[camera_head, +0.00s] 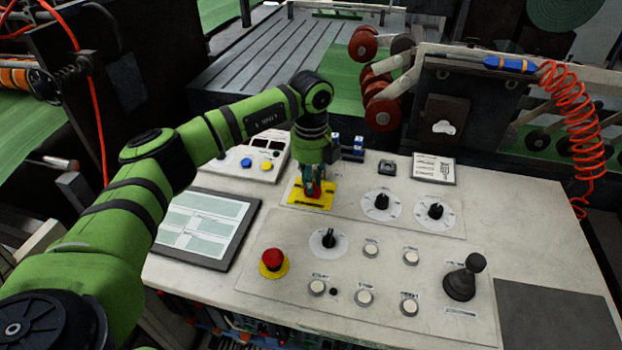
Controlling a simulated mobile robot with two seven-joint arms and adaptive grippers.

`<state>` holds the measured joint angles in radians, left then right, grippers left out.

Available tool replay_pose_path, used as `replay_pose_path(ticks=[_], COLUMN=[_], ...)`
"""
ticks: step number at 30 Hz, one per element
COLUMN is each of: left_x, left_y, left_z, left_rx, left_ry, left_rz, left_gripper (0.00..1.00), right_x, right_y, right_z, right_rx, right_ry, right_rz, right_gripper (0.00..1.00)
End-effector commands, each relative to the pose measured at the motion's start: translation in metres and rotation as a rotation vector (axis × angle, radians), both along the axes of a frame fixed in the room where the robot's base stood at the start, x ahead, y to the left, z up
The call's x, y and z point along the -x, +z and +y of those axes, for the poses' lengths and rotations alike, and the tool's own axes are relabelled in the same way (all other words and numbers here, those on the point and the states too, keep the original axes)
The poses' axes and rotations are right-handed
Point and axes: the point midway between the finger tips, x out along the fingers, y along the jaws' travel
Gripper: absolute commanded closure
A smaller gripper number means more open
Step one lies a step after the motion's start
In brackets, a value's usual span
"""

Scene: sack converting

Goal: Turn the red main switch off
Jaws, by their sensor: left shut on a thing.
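The red main switch (315,193) sits on a yellow plate (298,200) near the back of the pale control panel. Only part of its red handle shows below the gripper. My left gripper (312,185) points down over the plate and is shut on the red switch. The green left arm reaches in from the left across the panel. The fingers and wrist hide much of the switch, so I cannot tell its exact angle. My right gripper is not in view.
A red emergency button (273,259) stands on the panel in front of the plate. Black rotary knobs (381,201) lie to the right, and a joystick (464,278) at the front right. A flat screen (237,241) lies left. A coiled red hose (577,110) hangs at the back right.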

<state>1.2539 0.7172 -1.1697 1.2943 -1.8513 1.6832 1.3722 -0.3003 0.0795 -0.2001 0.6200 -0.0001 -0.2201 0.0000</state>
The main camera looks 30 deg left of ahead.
Motion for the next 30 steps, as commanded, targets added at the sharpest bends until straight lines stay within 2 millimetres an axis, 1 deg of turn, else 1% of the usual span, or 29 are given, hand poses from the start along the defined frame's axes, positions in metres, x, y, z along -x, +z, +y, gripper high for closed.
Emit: replay_pose_path(ticks=[6, 12, 28, 29, 30], left_x=[-0.0004, -0.0004, -0.0005, -0.0005, -0.0005], left_y=[0.0008, 0.0009, 0.0012, 0.0012, 0.0012], left_z=[-0.0001, -0.0003, 0.0, 0.0, 0.0], left_rx=[0.0, 0.0, 0.0, 0.0, 0.0], left_ry=[0.118, 0.177, 0.199, 0.199, 0.199], left_rz=[-0.004, -0.004, -0.004, -0.004, -0.004], left_gripper=[1.0, 1.0, 1.0, 0.72, 0.56], right_x=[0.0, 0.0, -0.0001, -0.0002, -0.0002], right_y=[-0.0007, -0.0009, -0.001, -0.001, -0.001], right_z=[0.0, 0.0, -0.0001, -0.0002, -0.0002], right_rx=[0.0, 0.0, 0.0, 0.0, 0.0], right_ry=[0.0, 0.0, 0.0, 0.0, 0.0], right_rz=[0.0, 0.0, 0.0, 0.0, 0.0], right_gripper=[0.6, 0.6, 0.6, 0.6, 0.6])
